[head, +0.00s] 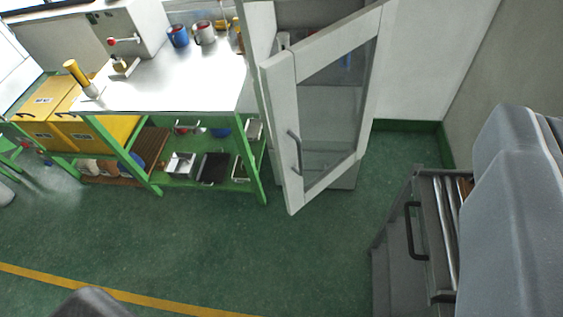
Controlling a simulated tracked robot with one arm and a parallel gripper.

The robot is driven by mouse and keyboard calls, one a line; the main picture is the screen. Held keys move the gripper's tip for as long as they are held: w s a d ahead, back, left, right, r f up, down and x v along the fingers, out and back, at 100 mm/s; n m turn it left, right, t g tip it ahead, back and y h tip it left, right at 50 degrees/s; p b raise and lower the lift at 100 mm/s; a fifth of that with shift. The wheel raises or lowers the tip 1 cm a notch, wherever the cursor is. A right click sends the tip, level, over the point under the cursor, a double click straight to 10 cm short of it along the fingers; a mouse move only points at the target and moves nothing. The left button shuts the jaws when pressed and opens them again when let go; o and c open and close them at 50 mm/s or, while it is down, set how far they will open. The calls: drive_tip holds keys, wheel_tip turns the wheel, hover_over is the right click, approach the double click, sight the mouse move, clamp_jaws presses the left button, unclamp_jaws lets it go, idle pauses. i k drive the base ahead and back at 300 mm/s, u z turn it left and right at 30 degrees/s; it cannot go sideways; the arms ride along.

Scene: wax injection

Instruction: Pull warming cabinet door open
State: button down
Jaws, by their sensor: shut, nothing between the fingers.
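The warming cabinet (259,48) stands at the top middle of the head view. Its white-framed door (279,122) has a glass pane (333,104) and stands ajar. Its handle edge is swung out toward me, clear of the cabinet's left side, and the hinge side looks to be on the right. Part of the dark interior shows above the door. The grey bar handle (294,151) sits upright on the door's left stile, with nothing touching it. My gripper's fingers do not show in this view.
A green-framed steel workbench (180,82) with trays and mugs stands left of the cabinet. Yellow boxes (45,103) are farther left. A grey unit with a dark handle (410,231) is at the lower right. Green floor (240,245) before the door is clear.

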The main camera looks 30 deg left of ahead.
sight(280, 74)
drive_tip(key=z, duration=1.75)
drive_tip(key=k, duration=1.4)
drive_tip(key=u, duration=1.75)
drive_tip(key=i, duration=1.7)
